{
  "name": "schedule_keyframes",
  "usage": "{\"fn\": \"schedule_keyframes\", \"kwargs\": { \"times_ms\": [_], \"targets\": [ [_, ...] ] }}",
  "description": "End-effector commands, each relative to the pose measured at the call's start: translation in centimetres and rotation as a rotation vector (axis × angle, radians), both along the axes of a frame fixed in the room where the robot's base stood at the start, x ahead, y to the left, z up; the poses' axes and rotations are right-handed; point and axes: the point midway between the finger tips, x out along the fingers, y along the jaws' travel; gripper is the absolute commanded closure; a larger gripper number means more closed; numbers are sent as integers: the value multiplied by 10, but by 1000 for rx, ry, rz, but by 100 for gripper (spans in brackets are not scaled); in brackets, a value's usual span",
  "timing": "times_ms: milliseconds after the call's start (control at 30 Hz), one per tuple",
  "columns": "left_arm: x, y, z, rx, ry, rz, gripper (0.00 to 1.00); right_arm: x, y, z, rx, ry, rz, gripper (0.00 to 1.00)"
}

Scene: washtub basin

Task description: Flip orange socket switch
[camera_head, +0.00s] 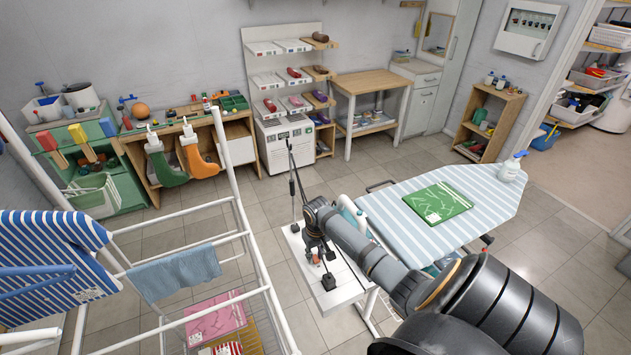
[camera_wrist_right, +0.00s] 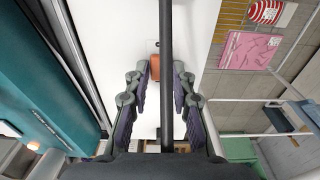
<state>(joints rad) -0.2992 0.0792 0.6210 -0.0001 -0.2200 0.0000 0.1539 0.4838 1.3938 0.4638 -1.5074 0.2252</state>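My right gripper (camera_head: 316,254) is low over a white board (camera_head: 345,291) beside the ironing board. It also shows in the right wrist view (camera_wrist_right: 161,70), with its two fingers apart. A small orange block (camera_wrist_right: 155,62), which looks like the socket switch, lies between and beyond the fingertips against the white surface. A dark rod (camera_wrist_right: 167,30) runs down the middle of that view and covers part of the block. I cannot tell whether a finger touches the block. In the head view the gripper hides most of that spot. My left gripper is not in view.
The striped ironing board (camera_head: 390,207) holds a green folded cloth (camera_head: 437,203) and a spray bottle (camera_head: 511,168). A drying rack (camera_head: 245,228) with towels stands to the left. Small black pieces (camera_head: 329,282) sit on the white board. Open floor lies behind.

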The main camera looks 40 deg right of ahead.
Motion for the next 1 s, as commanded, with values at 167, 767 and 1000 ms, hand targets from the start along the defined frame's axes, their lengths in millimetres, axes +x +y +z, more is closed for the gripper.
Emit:
{"fn": "schedule_keyframes", "kwargs": {
  "times_ms": [167,767,1000],
  "targets": [
    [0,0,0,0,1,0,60,0,0,0,0,-1,0,57],
    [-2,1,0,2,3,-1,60,-3,0,72,-5,-5,2,57],
    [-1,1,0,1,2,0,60,-6,1,113,-2,-3,0,57]
  ]
}}
